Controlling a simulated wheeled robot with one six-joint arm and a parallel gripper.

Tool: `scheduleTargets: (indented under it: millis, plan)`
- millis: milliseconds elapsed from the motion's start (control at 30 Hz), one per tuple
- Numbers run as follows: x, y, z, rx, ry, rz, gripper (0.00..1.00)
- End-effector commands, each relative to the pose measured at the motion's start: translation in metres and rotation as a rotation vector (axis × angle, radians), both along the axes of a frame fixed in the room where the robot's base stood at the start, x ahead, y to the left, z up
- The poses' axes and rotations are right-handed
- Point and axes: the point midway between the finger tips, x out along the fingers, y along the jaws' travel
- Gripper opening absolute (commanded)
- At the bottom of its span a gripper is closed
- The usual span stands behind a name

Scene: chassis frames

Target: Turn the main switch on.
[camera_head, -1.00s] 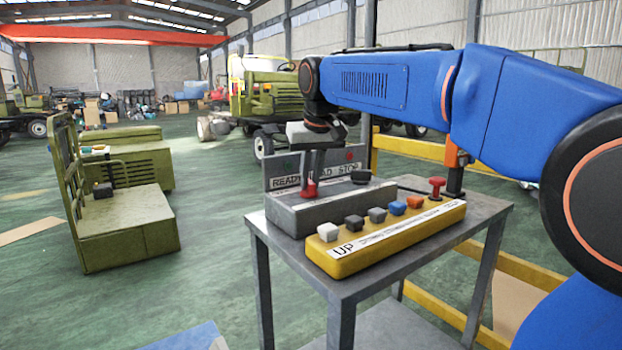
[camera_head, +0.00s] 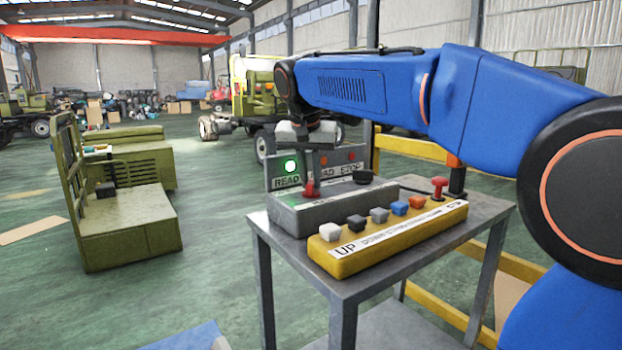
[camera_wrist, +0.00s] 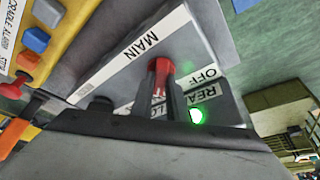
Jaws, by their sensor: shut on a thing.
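The main switch is a red knob (camera_head: 311,188) on a grey box (camera_head: 333,207) on the table. In the wrist view the red knob (camera_wrist: 159,72) stands on a panel labelled MAIN and OFF. My gripper (camera_head: 310,178) is above the box with its fingers down at the knob. The wrist view shows my gripper (camera_wrist: 161,90) shut on the knob, one finger on each side. A green lamp (camera_head: 291,166) on the upright sign plate behind is lit; the green lamp (camera_wrist: 197,116) also glows in the wrist view. My fingers hide part of the plate.
A yellow button panel (camera_head: 389,236) with several coloured buttons and a red knob (camera_head: 439,187) lies in front of the box. A dark knob (camera_head: 363,176) stands on the box. The grey table (camera_head: 480,215) has yellow rails behind it.

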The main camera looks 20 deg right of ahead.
Motion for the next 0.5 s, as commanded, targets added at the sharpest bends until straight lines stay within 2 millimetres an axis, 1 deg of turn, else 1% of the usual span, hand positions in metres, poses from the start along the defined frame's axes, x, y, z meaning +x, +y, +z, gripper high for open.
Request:
scheduleTargets:
  millis: [300, 333, 400, 500]
  plan:
    - [0.0000, -0.0001, 0.0002, 0.000, 0.000, -0.001, 0.00]
    - [0.0000, -0.0001, 0.0002, 0.000, 0.000, -0.001, 0.19]
    - [0.0000, -0.0001, 0.0001, 0.000, 0.000, -0.001, 0.33]
    - [0.0000, -0.0001, 0.0000, 0.000, 0.000, -0.001, 0.33]
